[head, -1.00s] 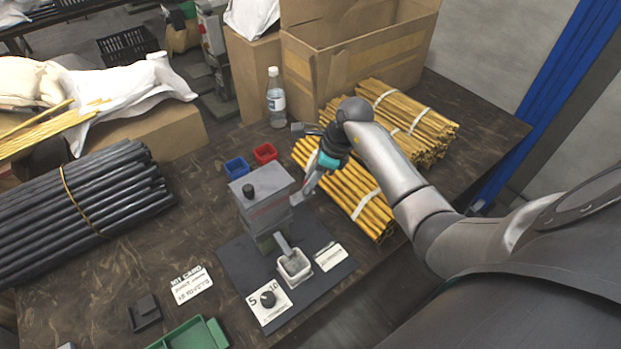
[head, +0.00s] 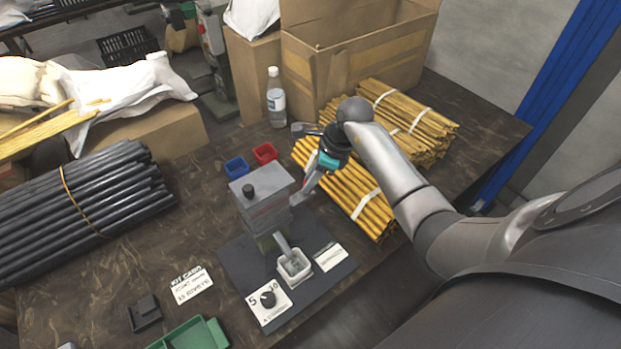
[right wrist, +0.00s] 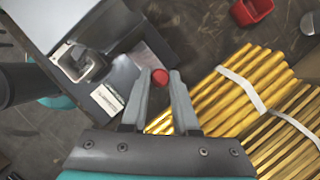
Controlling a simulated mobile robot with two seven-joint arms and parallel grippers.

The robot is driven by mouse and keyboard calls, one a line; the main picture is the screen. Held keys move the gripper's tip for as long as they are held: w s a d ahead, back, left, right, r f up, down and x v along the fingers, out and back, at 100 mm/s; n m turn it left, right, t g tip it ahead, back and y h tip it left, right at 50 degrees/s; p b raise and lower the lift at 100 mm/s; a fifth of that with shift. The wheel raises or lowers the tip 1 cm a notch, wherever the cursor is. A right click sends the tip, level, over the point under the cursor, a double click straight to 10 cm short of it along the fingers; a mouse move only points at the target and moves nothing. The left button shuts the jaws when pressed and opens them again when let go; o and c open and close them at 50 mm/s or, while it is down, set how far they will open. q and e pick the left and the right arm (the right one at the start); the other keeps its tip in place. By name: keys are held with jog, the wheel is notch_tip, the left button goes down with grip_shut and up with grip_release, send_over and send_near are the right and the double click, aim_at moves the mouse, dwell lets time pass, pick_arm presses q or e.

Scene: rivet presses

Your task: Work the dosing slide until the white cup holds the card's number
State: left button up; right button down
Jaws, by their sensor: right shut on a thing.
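The dosing press (head: 266,196) is a grey block on a dark base plate. Its chute ends over the white cup (head: 294,277), which also shows in the right wrist view (right wrist: 98,66); I cannot count what is in it. The red round slide knob (right wrist: 160,76) sits between the fingertips of my right gripper (right wrist: 158,80), which is shut on it. In the head view the right gripper (head: 299,198) is at the press's right side and hides the knob. The kit card (head: 192,285) lies left of the press, its number too blurred to be sure of. My left gripper is not in view.
Blue (head: 236,167) and red (head: 265,153) bins stand behind the press. Yellow rod bundles (head: 352,195) lie close to my right arm. A green tray (head: 195,335) is in front.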

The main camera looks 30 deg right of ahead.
aim_at(298, 200)
jog(key=shift+w+a+r, duration=0.15)
jog(key=shift+a+r, duration=0.05)
jog(key=shift+a, duration=0.3)
jog(key=shift+w+a+r, duration=0.1)
jog(key=shift+a+r, duration=0.1)
jog(key=shift+a, duration=0.25)
jog(key=shift+s+a+p, duration=0.1)
jog(key=shift+a+p, duration=0.3)
jog(key=shift+a, duration=0.25)
jog(key=shift+s+a+f, duration=0.15)
jog(key=shift+a+f, duration=0.05)
jog(key=shift+a, duration=0.25)
jog(key=c, duration=0.9)
grip_release()
jog(key=shift+a+f, duration=0.1)
jog(key=shift+o, duration=1.2)
jog(key=shift+s+f, duration=0.1)
jog(key=shift+s, duration=0.1)
jog(key=shift+d+f, duration=0.1)
jog(key=shift+d, duration=0.1)
